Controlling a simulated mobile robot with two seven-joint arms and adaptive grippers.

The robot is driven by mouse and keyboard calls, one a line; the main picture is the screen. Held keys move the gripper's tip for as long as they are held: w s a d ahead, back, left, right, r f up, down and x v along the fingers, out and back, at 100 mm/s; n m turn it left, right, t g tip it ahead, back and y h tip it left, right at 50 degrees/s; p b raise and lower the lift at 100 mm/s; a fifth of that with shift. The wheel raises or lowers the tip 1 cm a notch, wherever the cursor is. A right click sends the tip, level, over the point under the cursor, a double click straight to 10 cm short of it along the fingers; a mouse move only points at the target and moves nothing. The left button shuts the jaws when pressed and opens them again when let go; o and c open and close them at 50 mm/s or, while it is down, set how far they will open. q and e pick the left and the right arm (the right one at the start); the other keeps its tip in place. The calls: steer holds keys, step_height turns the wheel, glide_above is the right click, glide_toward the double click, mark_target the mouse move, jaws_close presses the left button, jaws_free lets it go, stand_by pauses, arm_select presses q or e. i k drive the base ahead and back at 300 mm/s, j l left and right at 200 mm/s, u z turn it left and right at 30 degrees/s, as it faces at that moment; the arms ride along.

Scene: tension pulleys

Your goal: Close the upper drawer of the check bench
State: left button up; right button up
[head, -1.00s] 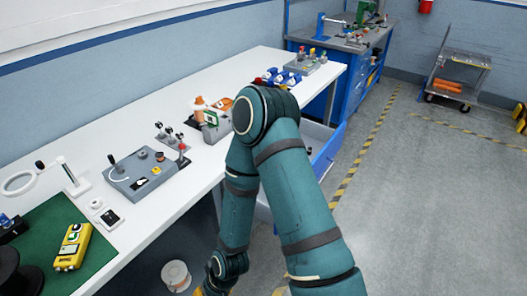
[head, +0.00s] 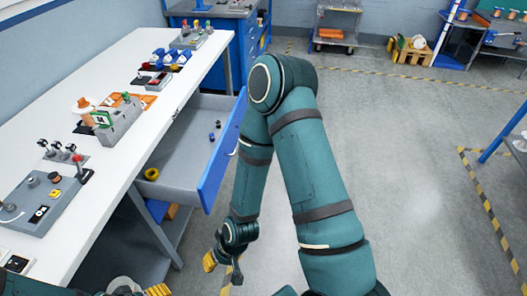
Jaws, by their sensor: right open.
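The upper drawer (head: 182,160) of the white-topped check bench (head: 140,60) is pulled well out, showing its grey inside and blue front panel (head: 217,165). It holds a yellow ring (head: 151,174) and a few small dark parts (head: 215,130). My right arm hangs on the outer side of the drawer and hides some floor beyond it. My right gripper (head: 224,268) is open, low near the floor, below the drawer's near front corner and seemingly apart from it. Part of my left gripper (head: 158,290) shows at the bottom edge, cut off; its jaws cannot be judged.
A blue cabinet (head: 240,40) stands beyond the bench. A cart (head: 336,25) is at the back. Open grey floor lies to the right.

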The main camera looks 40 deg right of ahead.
mark_target(192, 168)
steer(key=z, duration=0.8)
steer(key=i+u, duration=0.45)
steer(key=i+l+u, duration=0.15)
steer(key=i+u, duration=0.3)
